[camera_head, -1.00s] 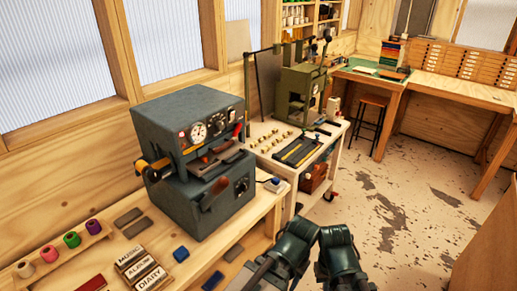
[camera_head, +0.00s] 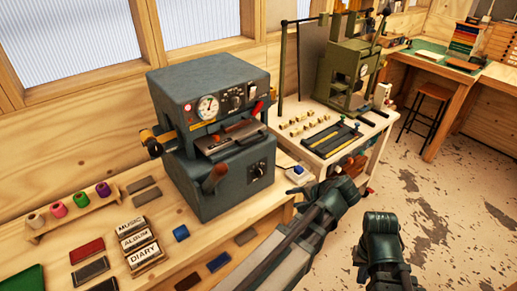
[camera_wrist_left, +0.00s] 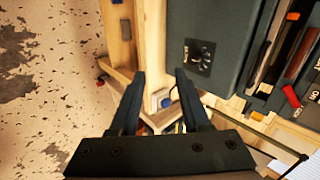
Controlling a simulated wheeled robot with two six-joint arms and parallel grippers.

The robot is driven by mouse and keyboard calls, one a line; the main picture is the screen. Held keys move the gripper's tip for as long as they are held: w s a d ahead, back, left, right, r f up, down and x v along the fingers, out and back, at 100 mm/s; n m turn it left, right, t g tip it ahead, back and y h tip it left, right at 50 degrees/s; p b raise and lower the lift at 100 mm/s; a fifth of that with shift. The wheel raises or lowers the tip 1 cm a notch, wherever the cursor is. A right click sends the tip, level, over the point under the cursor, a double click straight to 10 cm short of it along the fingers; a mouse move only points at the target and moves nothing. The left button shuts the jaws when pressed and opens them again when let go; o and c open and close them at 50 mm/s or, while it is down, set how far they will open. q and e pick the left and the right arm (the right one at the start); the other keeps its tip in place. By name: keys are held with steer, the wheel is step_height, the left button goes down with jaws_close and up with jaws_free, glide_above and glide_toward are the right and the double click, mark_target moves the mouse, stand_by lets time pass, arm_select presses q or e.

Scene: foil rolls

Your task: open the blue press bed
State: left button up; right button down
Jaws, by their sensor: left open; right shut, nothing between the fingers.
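The blue-grey press (camera_head: 212,100) stands on the wooden bench, with gauges on its upper front. Its bed (camera_head: 230,138) shows in the front gap between upper and lower body, with a long handle across it. A brown-handled lever (camera_head: 214,178) sits on the lower front. In the left wrist view the press (camera_wrist_left: 225,35) fills the upper right. My left gripper (camera_wrist_left: 160,74) is open and empty there, fingers apart, below the press's dark panel and off the bed. In the head view my left arm (camera_head: 310,222) reaches up beside the press's right side. My right arm (camera_head: 381,245) shows only in part; its gripper is out of view.
A white table (camera_head: 345,150) with a green press (camera_head: 352,75) stands to the right. Type blocks (camera_head: 138,242), colored foil rolls (camera_head: 80,200) and small blocks lie on the bench. A small box with a blue button (camera_head: 297,171) sits by the press. Floor at right is open.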

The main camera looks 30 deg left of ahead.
arm_select(q)
steer(key=w+a+r+m+t+y+b, duration=0.1)
steer(key=w+a+r+t+y+b, duration=0.2)
steer(key=w+a+r+y, duration=0.45)
steer(key=b, duration=0.3)
glide_toward(254, 141)
steer(key=shift+h, duration=0.45)
steer(key=x, duration=0.8)
steer(key=shift+a+r, duration=0.25)
arm_select(e)
step_height(254, 141, down, 7)
steer(key=shift+r, duration=0.1)
arm_select(q)
jaws_close()
